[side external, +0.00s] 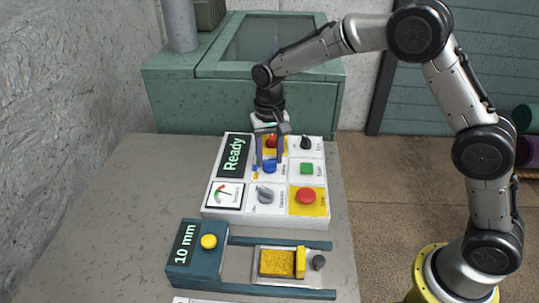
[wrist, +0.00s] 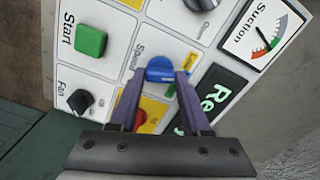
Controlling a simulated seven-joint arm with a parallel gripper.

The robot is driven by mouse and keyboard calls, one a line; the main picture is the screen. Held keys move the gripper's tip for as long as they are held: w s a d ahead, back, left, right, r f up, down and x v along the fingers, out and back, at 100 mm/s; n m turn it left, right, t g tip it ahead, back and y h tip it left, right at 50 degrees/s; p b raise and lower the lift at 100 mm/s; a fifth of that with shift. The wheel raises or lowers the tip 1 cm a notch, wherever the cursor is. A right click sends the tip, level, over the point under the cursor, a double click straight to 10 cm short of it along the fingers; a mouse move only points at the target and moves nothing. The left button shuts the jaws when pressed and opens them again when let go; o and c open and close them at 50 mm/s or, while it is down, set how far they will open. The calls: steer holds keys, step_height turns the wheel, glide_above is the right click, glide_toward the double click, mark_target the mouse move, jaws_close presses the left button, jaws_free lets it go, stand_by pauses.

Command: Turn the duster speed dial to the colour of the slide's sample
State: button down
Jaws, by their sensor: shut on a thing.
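The speed dial is a blue knob (wrist: 160,67) on the white control panel, beside the word Speed; it also shows in the side external view (side external: 270,167). My gripper (wrist: 161,75) is shut on this dial, with one purple finger on each side. My gripper (side external: 268,160) comes down from above in the side external view. Small coloured markings lie beside the dial, partly hidden by a finger; its exact setting is hard to tell. The slide (side external: 322,290) at the front carries a yellow, rough sample (side external: 277,263) with a yellow bar at its right end.
A display (side external: 234,155) reads Ready. A teal unit (side external: 190,262) reads 10 mm.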

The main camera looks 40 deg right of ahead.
mark_target(270, 160)
steer(key=shift+n, duration=1.9)
steer(key=shift+r, duration=0.1)
steer(key=shift+c, duration=1.8)
jaws_free()
step_height(270, 160, up, 14)
steer(key=shift+d, duration=0.1)
